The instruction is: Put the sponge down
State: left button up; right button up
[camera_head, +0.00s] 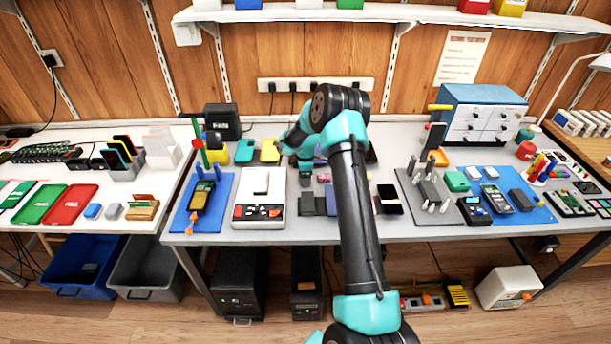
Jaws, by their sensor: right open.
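My right arm reaches up from the bottom middle and bends over the central workbench. My right gripper (305,176) points down over the middle of the bench and is open. A small pink block (324,178) lies on the bench just right of the gripper and looks apart from it; I cannot tell whether it is the sponge. No other thing there is clearly a sponge, and my arm hides part of the bench. My left gripper is not in view.
A white-and-grey station (243,211) and a blue mat (226,190) lie to the left. Dark flat pieces (312,205) lie at the front. A grey fixture with upright pegs (428,190) and a blue drawer cabinet (480,112) stand to the right.

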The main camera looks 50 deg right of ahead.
notch_tip(320, 180, up, 12)
jog(key=shift+r, duration=0.2)
dwell(0.5)
dwell(0.4)
